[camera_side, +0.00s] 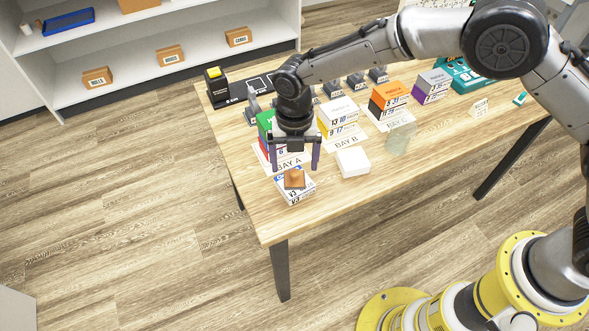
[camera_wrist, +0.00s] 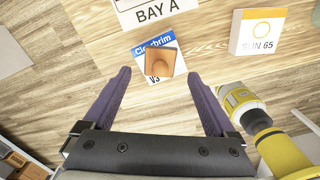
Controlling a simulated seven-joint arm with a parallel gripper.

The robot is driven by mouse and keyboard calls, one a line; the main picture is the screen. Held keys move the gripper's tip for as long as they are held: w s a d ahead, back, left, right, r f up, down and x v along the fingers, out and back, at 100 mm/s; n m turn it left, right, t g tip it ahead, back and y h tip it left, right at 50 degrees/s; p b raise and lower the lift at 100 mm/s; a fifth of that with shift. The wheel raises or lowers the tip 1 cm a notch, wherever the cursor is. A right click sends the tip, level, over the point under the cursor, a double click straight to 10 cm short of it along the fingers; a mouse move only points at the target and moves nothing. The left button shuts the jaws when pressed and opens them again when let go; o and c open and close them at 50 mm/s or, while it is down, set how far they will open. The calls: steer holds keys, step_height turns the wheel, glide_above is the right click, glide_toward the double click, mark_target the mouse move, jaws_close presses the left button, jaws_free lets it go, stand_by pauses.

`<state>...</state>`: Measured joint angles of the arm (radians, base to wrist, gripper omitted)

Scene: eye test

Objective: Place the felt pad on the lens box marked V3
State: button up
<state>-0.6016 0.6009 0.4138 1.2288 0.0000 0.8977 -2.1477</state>
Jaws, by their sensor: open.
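The felt pad (camera_side: 294,182) is a small brown square with a raised knob. It lies on top of the white and blue lens box marked V3 (camera_side: 297,198), near the table's front left edge. In the wrist view the pad (camera_wrist: 171,50) sits turned against the lens box (camera_wrist: 140,54), toward its right side, and partly covers the "Clearbrim" label; V3 shows below it. My gripper (camera_side: 295,168) is open above the pad, one finger to each side. In the wrist view nothing shows held between the fingertips (camera_wrist: 158,75).
A white box (camera_side: 353,162), marked SUN 65 in the wrist view (camera_wrist: 262,33), stands right of the lens box. Behind are the BAY A card (camera_side: 287,163), stacked boxes at BAY B (camera_side: 340,116) and BAY C (camera_side: 390,97), and a translucent block (camera_side: 399,138). The table's front edge is close.

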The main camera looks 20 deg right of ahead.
mark_target(296, 171)
step_height(296, 171, up, 8)
stand_by(0.4)
steer(key=s+d+r+m+t, duration=0.1)
steer(key=s+d+r+m, duration=0.3)
steer(key=d+r+m, duration=0.4)
steer(key=s+d+r+m+t, duration=0.1)
steer(key=s+d+r+m, duration=0.2)
steer(key=d+r+m, duration=0.5)
steer(key=s+d+m+t, duration=0.1)
steer(key=s+d+m, duration=0.5)
steer(key=s, duration=0.3)
steer(key=s+d+f+m+t, duration=0.1)
steer(key=s+d+m+t, duration=0.1)
steer(key=s+d+m, duration=0.5)
steer(key=s+m, duration=0.2)
steer(key=s, duration=0.1)
steer(key=shift+s+d+f+t, duration=0.25)
steer(key=shift+s+t, duration=0.05)
